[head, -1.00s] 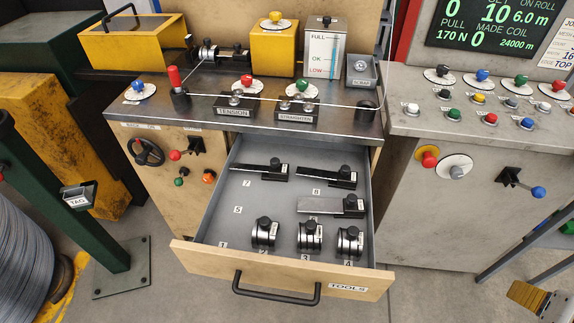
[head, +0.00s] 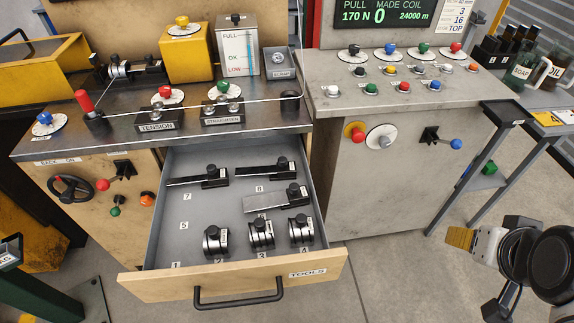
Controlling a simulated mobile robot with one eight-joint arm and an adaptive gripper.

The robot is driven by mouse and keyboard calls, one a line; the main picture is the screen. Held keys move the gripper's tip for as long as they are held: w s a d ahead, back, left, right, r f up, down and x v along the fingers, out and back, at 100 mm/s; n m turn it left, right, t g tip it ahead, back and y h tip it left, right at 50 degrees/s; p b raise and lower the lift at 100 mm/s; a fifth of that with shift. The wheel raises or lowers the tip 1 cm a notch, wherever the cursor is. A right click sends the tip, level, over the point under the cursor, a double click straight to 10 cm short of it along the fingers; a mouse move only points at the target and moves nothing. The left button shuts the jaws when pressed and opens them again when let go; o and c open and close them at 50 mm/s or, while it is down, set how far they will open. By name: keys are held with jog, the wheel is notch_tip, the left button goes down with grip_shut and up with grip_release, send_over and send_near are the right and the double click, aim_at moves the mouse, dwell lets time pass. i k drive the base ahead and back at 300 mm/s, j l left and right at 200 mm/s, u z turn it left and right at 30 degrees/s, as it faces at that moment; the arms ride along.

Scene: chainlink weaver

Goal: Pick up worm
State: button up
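No label reading "worm" is legible, so I cannot tell for sure which part it is. The open tool drawer (head: 148,228) holds three short silver-and-black ringed cylinders with black knobs: one at mark 2 (head: 215,241), one at mark 3 (head: 262,234) and one at mark 4 (head: 301,229). My gripper (head: 468,240) shows only partly at the lower right, well to the right of the drawer and apart from it. A tan ribbed block (head: 459,238) is at its front end. I cannot tell whether it is held. The fingers are not clear.
Flat bars lie at marks 7 (head: 199,178) and 8 (head: 265,170), with a grey plate (head: 270,201) in front. Marks 1 and 5 look bare. A wire crosses the bench (head: 190,130). A grey cabinet (head: 350,200) and side table (head: 500,182) stand right.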

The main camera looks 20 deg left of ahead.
aim_at(114, 68)
jog(key=k+u, duration=0.1)
jog(key=u, duration=0.4)
jog(key=k+l+u, duration=0.1)
jog(key=u, duration=0.4)
jog(key=k+u, duration=0.1)
jog(key=u, duration=0.4)
